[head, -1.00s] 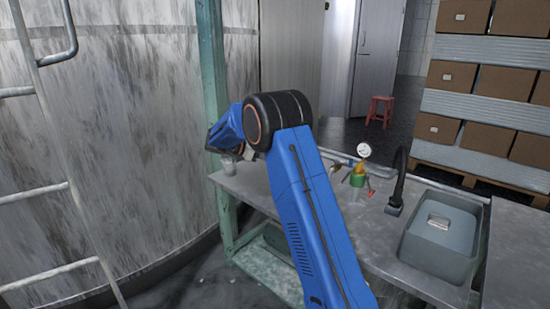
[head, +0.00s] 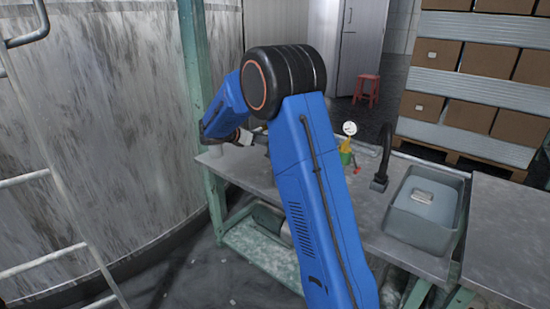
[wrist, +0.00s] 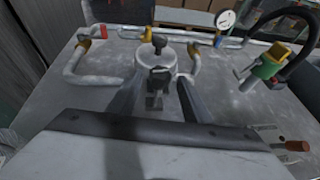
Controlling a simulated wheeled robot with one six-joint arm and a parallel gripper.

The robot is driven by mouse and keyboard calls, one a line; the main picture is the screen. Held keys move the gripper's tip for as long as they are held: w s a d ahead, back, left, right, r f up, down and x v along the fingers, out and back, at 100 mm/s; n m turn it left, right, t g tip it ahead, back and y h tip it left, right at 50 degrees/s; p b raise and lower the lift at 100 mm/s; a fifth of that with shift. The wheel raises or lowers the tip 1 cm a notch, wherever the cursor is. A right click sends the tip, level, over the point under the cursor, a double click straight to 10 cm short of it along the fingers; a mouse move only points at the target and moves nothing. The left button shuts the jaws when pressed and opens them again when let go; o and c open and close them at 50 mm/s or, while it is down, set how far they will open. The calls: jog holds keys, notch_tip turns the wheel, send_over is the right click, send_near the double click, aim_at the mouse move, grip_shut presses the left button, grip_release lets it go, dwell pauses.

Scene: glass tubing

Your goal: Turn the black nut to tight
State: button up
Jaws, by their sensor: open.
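In the wrist view my gripper (wrist: 160,84) is open, its two dark fingers spread apart over the bench. Just beyond stands a pale round vessel (wrist: 172,57) with a dark knob (wrist: 159,42) on top. I cannot tell for sure which dark piece is the black nut. Pale tubing (wrist: 90,78) with yellow fittings runs to both sides of the vessel. In the head view my arm hides most of the gripper (head: 246,137) and the vessel.
A gauge (head: 349,128), a black curved spout (head: 383,160) and a grey basin (head: 423,218) are to the right on the bench (head: 390,228). A green cup-like part (wrist: 268,64) is at the wrist view's right. A large tank (head: 110,120) and green post (head: 195,90) stand left.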

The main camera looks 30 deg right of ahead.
jog(key=v, duration=1.7)
jog(key=w+d+r+g+y, duration=0.1)
jog(key=d+r+y, duration=0.3)
jog(key=d+r, duration=0.15)
jog(key=x, duration=1.6)
jog(key=shift+w, duration=0.2)
jog(key=shift+f, duration=0.1)
jog(key=n+t+y, duration=0.1)
jog(key=n+t, duration=0.1)
jog(key=shift+s+d+n, duration=0.1)
jog(key=shift+s+n, duration=0.05)
jog(key=shift+n, duration=0.25)
jog(key=v, duration=1.7)
jog(key=s+d+f+m+t+h, duration=0.1)
jog(key=s+d+f+h, duration=0.1)
jog(key=s+f, duration=0.3)
jog(key=s+d+f+m+t+h, duration=0.1)
jog(key=s+f+h, duration=0.3)
jog(key=s, duration=0.5)
jog(key=shift+d+f+m+h, duration=0.35)
jog(key=shift+f+m, duration=0.45)
jog(key=shift+f, duration=0.35)
